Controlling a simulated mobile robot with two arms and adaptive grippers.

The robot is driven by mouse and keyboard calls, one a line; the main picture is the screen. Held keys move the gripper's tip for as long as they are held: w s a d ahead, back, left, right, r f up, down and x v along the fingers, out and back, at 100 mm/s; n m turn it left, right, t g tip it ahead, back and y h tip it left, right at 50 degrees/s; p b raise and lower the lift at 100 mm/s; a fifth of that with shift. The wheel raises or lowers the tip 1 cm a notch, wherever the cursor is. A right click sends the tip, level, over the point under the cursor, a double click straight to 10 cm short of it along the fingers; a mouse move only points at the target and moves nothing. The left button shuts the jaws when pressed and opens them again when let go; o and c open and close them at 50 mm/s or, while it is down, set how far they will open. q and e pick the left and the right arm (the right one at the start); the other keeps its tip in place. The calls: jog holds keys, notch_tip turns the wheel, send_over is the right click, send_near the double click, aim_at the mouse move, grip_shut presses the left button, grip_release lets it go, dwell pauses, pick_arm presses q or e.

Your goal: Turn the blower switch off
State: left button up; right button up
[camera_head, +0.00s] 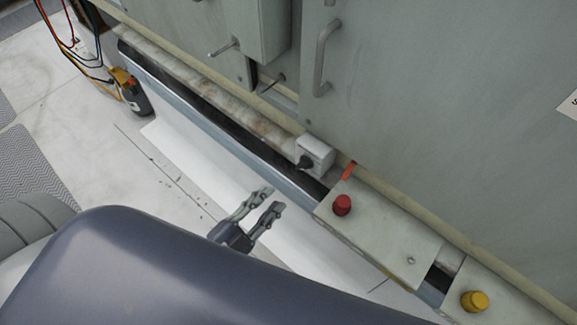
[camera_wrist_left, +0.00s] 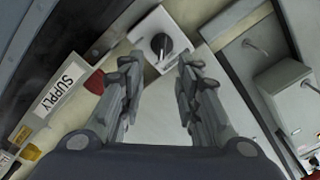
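A small white switch box (camera_head: 314,153) with a black rotary knob (camera_head: 306,161) sits at the foot of the grey cabinet; I take it to be the blower switch. In the left wrist view the black knob (camera_wrist_left: 161,44) shows on its white box (camera_wrist_left: 180,20), ahead of and between my fingertips. Which setting the knob points to I cannot tell. My left gripper (camera_head: 273,199) is open and empty, apart from the knob and to its lower left in the head view. Its two spread fingers also show in the left wrist view (camera_wrist_left: 160,75). My right gripper is not in view.
A red button (camera_head: 342,205) and a yellow button (camera_head: 474,301) stand on boxes right of the switch. The cabinet (camera_head: 420,120) has a protruding handle (camera_head: 322,60). An orange and black device (camera_head: 131,92) with wires is at the upper left. A SUPPLY label (camera_wrist_left: 58,90) shows in the wrist view.

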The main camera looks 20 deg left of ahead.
aim_at(301, 169)
pick_arm(q)
jog(key=b+x, duration=0.1)
jog(key=x, duration=0.2)
jog(key=b+x, duration=0.1)
jog(key=x, duration=0.2)
jog(key=b+x, duration=0.1)
jog(key=x, duration=0.3)
jog(key=shift+r, duration=0.25)
jog(key=shift+w+d, duration=0.2)
jog(key=shift+w, duration=0.15)
grip_shut()
